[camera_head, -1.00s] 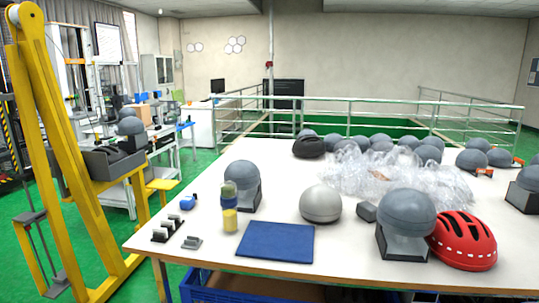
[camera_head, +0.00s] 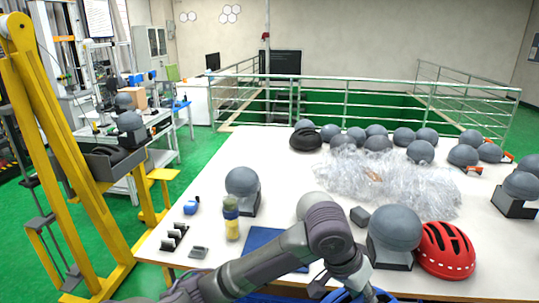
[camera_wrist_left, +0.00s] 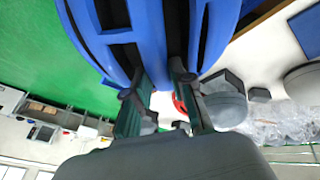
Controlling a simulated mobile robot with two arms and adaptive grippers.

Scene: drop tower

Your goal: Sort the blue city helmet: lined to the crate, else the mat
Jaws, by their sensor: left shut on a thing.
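My left gripper (camera_head: 345,282) reaches over the front edge of the table, low in the head view. It is shut on the blue city helmet (camera_head: 362,297), of which only the top edge shows at the bottom of the head view. In the left wrist view the helmet (camera_wrist_left: 105,35) fills the top, a blue shell with long dark vents, between the fingers (camera_wrist_left: 163,95). I cannot tell whether it has a lining. The blue mat (camera_head: 262,240) lies on the table, partly behind my arm. A blue crate (camera_head: 262,298) shows slightly below the table edge. My right gripper is out of view.
A red helmet (camera_head: 445,250) and a grey headform (camera_head: 395,228) stand right of my gripper. A yellow tower (camera_head: 60,130) stands left.

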